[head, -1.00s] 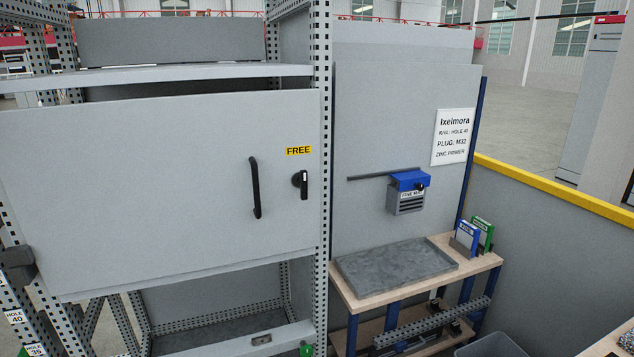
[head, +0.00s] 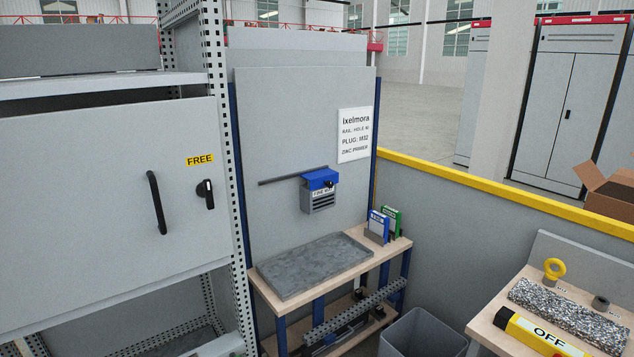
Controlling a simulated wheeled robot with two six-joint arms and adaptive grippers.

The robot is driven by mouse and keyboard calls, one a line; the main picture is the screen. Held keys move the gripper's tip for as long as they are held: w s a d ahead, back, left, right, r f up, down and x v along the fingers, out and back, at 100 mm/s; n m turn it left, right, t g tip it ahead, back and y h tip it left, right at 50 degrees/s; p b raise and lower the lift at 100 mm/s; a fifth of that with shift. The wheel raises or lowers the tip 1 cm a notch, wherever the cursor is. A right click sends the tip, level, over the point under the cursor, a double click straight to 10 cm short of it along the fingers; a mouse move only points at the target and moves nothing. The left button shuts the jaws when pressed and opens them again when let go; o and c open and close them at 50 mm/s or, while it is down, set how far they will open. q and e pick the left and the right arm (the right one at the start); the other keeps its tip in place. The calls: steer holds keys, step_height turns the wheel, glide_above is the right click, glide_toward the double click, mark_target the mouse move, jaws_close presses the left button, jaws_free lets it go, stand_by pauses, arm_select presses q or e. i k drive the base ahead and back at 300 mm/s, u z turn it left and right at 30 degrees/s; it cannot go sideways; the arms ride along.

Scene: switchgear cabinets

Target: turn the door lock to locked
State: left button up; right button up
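The grey cabinet door (head: 90,200) is at the left of the head view and looks closed. Its door lock (head: 206,193) is a black rotary knob on a dark round base, near the door's right edge, with its grip pointing about vertical. A black bar handle (head: 156,202) is left of the lock. A yellow label reading FREE (head: 200,160) is above the lock. Neither of my grippers shows in the head view.
A perforated steel upright (head: 215,80) stands just right of the door. A workbench (head: 395,250) with a grey tray is beyond it. At the lower right, another table holds a yellow block marked OFF (head: 540,335). A grey bin (head: 420,335) stands between them.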

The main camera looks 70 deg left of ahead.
mark_target(207, 189)
steer(key=z, duration=0.4)
steer(key=k, duration=1.2)
steer(key=u, duration=1)
